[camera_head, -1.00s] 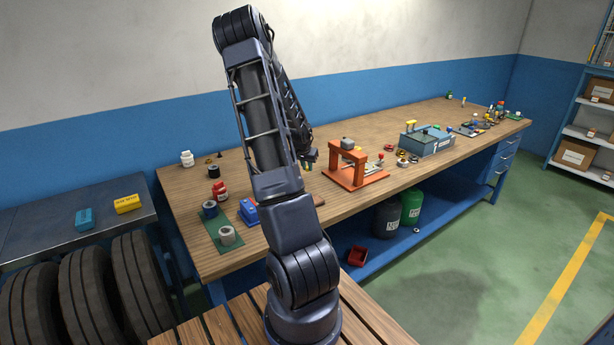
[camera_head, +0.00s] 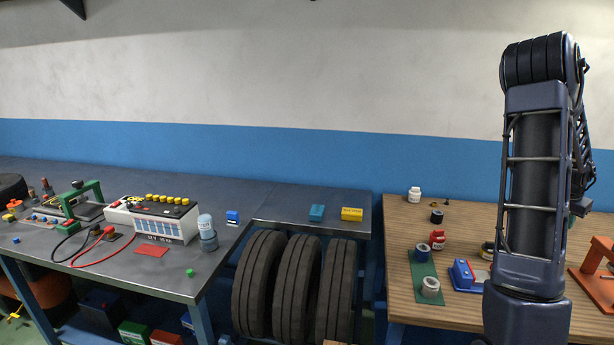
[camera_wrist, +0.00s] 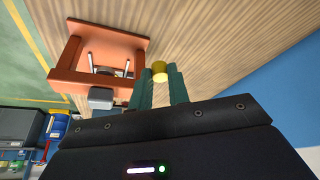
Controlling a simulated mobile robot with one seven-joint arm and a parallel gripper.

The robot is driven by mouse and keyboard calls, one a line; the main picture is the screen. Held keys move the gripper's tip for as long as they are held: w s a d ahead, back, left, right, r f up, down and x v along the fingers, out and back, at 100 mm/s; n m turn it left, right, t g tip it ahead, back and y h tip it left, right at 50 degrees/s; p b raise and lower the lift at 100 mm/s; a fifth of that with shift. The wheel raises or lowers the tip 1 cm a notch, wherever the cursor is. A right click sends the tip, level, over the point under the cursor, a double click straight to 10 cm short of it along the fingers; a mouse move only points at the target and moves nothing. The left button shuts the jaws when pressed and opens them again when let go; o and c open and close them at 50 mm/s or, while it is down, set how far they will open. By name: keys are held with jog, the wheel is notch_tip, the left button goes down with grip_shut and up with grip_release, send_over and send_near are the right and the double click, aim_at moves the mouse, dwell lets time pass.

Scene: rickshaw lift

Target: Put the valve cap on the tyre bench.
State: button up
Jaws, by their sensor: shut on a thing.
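A small yellow round thing, which looks like the valve cap (camera_wrist: 159,68), sits between my fingertips in the wrist view. My gripper (camera_wrist: 159,80) is shut on it, with one teal finger on each side. In the head view my gripper (camera_head: 581,206) is mostly hidden behind my arm, above the wooden workbench at the right, and the cap cannot be made out there. The tyre bench (camera_head: 285,205) is the grey metal-topped bench in the middle of the head view, with tyres (camera_head: 300,285) standing under it. My gripper is well to the right of it.
On the tyre bench lie a teal block (camera_head: 317,212) and a yellow box (camera_head: 352,214); its front area is bare. A grey bench (camera_head: 120,205) at the left holds a battery (camera_head: 160,220) and cables. An orange press (camera_wrist: 75,65) stands near my gripper on the wooden workbench (camera_head: 400,222).

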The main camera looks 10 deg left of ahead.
jog(key=w+a+n+t+y, duration=0.1)
jog(key=w+a+n, duration=0.1)
jog(key=w+a, duration=0.65)
jog(key=w+a+n, duration=0.2)
jog(key=w+a, duration=0.3)
jog(key=a, duration=0.6)
jog(key=w+a+n+t+y, duration=0.1)
jog(key=w+a+n, duration=0.2)
jog(key=w+a, duration=0.55)
jog(key=w+a+n+y, duration=0.2)
jog(key=a+n, duration=0.4)
jog(key=a, duration=3.5)
jog(key=s+a+n+y, duration=0.1)
jog(key=s+a+n, duration=0.15)
jog(key=a, duration=0.65)
jog(key=s+a+n+y, duration=0.1)
jog(key=s+a, duration=0.2)
jog(key=a, duration=0.6)
jog(key=r+n+g+y, duration=0.1)
jog(key=n+g+y, duration=0.15)
jog(key=n, duration=0.55)
send_over(184, 261)
jog(key=d, duration=0.2)
jog(key=shift+h, duration=0.35)
jog(key=f, duration=2)
jog(key=shift+s+a, duration=0.2)
jog(key=shift+a, duration=0.05)
